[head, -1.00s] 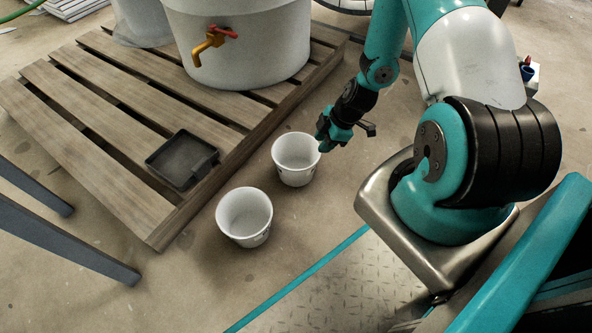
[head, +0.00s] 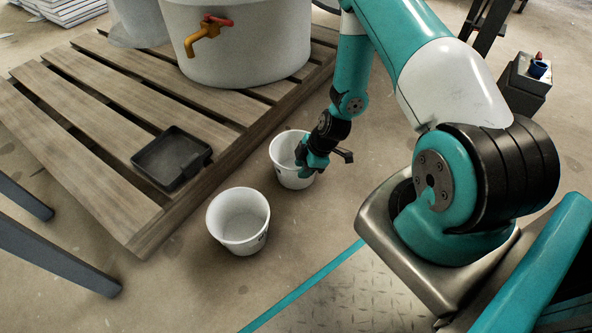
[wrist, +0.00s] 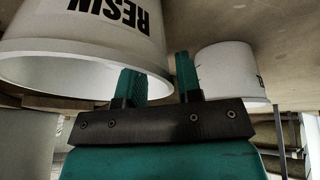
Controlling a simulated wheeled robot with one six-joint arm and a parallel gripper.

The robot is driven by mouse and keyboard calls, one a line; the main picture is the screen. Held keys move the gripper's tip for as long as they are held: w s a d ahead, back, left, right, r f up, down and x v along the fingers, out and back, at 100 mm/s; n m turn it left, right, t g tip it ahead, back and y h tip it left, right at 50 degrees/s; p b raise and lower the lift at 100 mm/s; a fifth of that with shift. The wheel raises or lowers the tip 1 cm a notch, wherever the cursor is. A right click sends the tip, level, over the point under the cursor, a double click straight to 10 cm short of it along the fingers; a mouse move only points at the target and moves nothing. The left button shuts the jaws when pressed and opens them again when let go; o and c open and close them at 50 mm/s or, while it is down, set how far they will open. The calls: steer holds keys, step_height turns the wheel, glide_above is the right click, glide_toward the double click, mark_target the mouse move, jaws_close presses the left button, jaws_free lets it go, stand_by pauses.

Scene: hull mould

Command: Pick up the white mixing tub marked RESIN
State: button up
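The white tub marked RESIN (wrist: 95,35) is large at the left of the wrist view, its lettering upside down there. It appears to be the farther of two white tubs in the head view, the one (head: 284,172) by my gripper (head: 303,165). My gripper is at that tub's right rim and hides part of it. In the wrist view my gripper's two fingers (wrist: 160,80) are apart with nothing clamped. One finger overlaps the tub's rim and the other shows just beside it. I cannot tell whether they touch the tub.
A second white tub (head: 238,220) stands nearer on the floor, its label mostly cut off in the wrist view (wrist: 228,75). A wooden pallet (head: 95,185) at the left bears a black tray (head: 172,158) and a large vat (head: 245,45) with a tap. Grey legs (head: 60,258) stand front left.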

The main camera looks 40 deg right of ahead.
steer(key=shift+x, duration=0.95)
steer(key=shift+r, duration=0.1)
jaws_close()
steer(key=shift+r, duration=0.1)
